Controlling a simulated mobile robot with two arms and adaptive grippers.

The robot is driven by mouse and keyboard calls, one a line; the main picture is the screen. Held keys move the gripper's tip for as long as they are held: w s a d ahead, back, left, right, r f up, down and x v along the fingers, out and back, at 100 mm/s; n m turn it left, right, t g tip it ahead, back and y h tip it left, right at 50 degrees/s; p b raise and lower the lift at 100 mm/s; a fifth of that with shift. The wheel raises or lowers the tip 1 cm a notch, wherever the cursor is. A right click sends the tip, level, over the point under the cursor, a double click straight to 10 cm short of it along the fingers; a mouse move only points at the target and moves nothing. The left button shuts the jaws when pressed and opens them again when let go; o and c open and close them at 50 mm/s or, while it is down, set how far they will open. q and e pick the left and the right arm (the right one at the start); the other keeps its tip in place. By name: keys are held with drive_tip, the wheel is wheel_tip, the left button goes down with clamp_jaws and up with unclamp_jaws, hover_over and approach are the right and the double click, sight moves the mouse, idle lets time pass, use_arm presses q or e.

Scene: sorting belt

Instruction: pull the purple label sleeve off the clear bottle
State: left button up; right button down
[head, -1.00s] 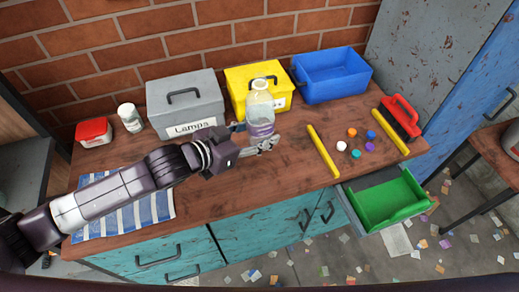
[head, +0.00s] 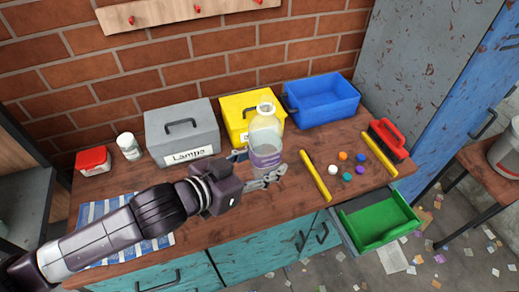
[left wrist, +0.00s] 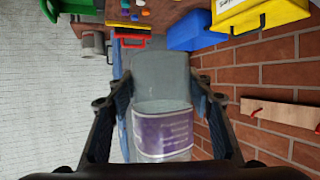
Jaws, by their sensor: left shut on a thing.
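The clear bottle (head: 264,128) stands upright near the middle of the head view, in front of the yellow box. A purple label sleeve (head: 264,157) wraps its lower part. My left gripper (head: 262,170) is shut on the bottle, with a finger at either side low down by the sleeve. In the left wrist view the bottle (left wrist: 160,75) lies between the two fingers (left wrist: 160,103), with the purple sleeve (left wrist: 163,132) around it on the side near the palm. I cannot tell whether its base touches the bench. My right gripper is not in view.
To the right are yellow bars (head: 314,176), small coloured balls (head: 345,177) and a red-handled brush (head: 388,138). A green drawer (head: 380,222) is open in front.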

use_arm(q)
drive_tip(key=s+d+r+p, duration=0.2)
drive_tip(key=s+r+p, duration=0.2)
drive_tip(key=s, duration=0.4)
drive_tip(key=shift+s+d+r+p, duration=0.15)
drive_tip(key=shift+d+r+p, duration=0.05)
drive_tip(key=shift+d+p, duration=0.15)
